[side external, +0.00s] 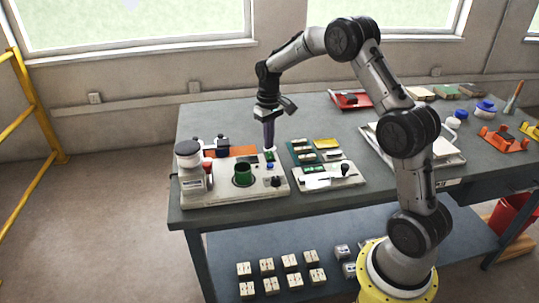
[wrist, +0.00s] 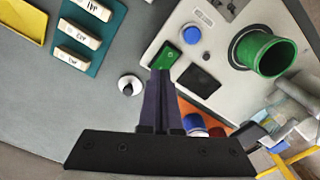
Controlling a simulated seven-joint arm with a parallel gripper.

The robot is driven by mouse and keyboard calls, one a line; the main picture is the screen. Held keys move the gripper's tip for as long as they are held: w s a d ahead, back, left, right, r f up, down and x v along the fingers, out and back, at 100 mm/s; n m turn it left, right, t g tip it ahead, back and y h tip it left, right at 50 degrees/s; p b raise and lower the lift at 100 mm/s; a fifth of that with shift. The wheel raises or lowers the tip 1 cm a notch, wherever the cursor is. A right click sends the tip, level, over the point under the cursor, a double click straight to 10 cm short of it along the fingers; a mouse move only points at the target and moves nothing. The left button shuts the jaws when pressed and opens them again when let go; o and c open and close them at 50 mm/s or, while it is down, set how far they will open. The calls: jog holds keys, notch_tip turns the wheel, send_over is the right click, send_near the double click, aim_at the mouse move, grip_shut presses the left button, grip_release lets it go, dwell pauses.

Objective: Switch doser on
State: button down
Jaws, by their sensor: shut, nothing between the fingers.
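The doser (side external: 225,193) is a pale, low unit at the table's left front, with a green cup (side external: 243,173) set in its top. It also shows at the right of the wrist view (wrist: 222,75). A small green rocker switch (wrist: 166,56) sits on its panel, beside a dark display (wrist: 198,81) and a blue round button (wrist: 191,34). My gripper (side external: 269,147) points down over the panel's back right corner. In the wrist view its shut, empty fingers (wrist: 161,73) end at the near edge of the green switch. I cannot tell whether they touch it.
A green board (wrist: 92,38) with several pale tiles lies beside the doser. A small white disc with a black knob (wrist: 130,86) stands on the bare table near my fingers. A yellow tray (wrist: 22,20) lies farther off.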

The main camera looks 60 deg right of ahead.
aim_at(269, 152)
jog(key=shift+f, duration=1.05)
dwell(0.9)
jog(key=shift+r, duration=3.55)
